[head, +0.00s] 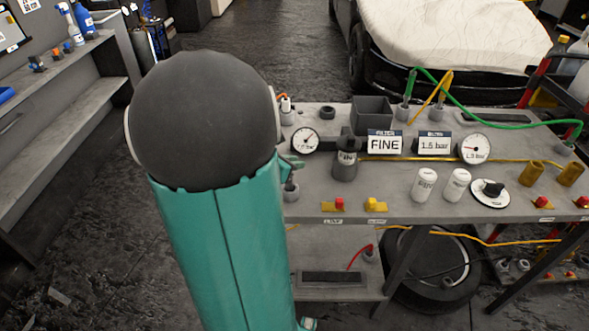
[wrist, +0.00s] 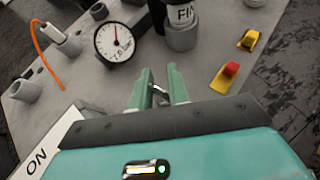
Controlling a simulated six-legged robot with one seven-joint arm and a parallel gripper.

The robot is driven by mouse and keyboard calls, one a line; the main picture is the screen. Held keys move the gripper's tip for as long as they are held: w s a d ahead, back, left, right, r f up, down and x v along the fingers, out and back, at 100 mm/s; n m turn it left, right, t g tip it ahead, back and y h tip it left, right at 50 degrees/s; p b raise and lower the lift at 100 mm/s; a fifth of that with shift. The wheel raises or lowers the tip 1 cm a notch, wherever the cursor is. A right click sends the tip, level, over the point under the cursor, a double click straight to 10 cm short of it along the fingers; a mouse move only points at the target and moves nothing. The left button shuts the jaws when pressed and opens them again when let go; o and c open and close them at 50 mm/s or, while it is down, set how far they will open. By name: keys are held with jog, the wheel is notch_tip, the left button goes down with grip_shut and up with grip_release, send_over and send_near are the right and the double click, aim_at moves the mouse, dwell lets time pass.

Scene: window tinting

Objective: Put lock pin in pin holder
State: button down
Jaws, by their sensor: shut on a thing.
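My gripper (wrist: 161,78) is shut on a small, thin metallic piece (wrist: 159,94), which looks like the lock pin. Most of it is hidden between the two green fingers. In the head view my gripper (head: 292,163) shows only partly past my arm, low over the workbench's left end. In the wrist view this spot is hidden by my gripper.
A round gauge (head: 305,140) stands close behind my gripper. A white plug (wrist: 57,38) with an orange cord stands left of the gauge.

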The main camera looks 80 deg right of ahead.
jog(key=shift+s+f, duration=0.2)
jog(key=shift+f, duration=0.95)
jog(key=shift+f, duration=0.15)
jog(key=c, duration=1.3)
grip_release()
jog(key=shift+c, duration=0.2)
jog(key=shift+w+a+r, duration=0.1)
jog(key=shift+w+r, duration=0.1)
jog(key=shift+r, duration=0.05)
jog(key=v, duration=1.1)
jog(key=shift+a, duration=0.2)
jog(key=shift+w+r, duration=0.1)
jog(key=shift+w, duration=0.1)
